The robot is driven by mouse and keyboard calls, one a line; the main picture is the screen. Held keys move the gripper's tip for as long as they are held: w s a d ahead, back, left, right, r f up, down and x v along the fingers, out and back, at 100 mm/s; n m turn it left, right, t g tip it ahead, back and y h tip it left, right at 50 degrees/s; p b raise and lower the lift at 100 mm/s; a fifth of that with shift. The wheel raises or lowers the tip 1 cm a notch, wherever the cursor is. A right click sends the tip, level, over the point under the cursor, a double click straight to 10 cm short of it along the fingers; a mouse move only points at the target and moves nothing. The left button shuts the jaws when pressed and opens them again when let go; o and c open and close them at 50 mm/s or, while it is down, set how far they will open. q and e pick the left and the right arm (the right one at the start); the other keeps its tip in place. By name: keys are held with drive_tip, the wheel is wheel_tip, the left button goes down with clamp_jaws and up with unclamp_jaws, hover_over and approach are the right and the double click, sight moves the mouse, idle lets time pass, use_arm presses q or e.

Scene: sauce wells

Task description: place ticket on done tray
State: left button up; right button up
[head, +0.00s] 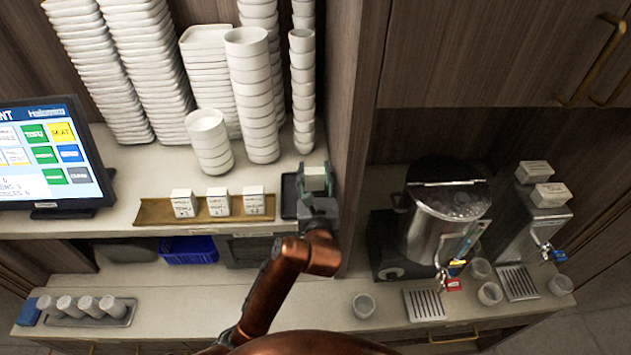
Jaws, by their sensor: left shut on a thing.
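My left gripper (315,186) is at the right end of the upper counter. It is shut on a small white ticket block (315,173), whose pale top shows between the fingers. A small black tray (288,197), which looks like the done tray, lies on the counter just left of the gripper, and the gripper and ticket partly cover it. I cannot tell whether the ticket touches the tray. Several white ticket blocks, one of them here (183,204), stand in a row on a brass-coloured holder (152,212) left of the black tray. My right gripper is not in view.
Tall stacks of white bowls and cups (250,95) stand behind the tray. An order screen (50,155) stands at the left. A wooden partition (350,120) rises right of my gripper. Beyond it, a metal drink dispenser (440,225) stands on the lower counter.

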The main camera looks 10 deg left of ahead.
sight(317, 187)
use_arm(q)
drive_tip(key=shift+d+f, duration=0.15)
drive_tip(key=shift+f, duration=0.6)
wheel_tip(317, 187, down, 2)
drive_tip(key=shift+f, duration=0.15)
drive_tip(key=shift+f+p, duration=0.15)
drive_tip(key=shift+p, duration=0.15)
drive_tip(key=shift+d+f, duration=0.15)
drive_tip(key=shift+w+f, duration=0.1)
drive_tip(key=o, duration=0.8)
drive_tip(key=shift+o, duration=0.2)
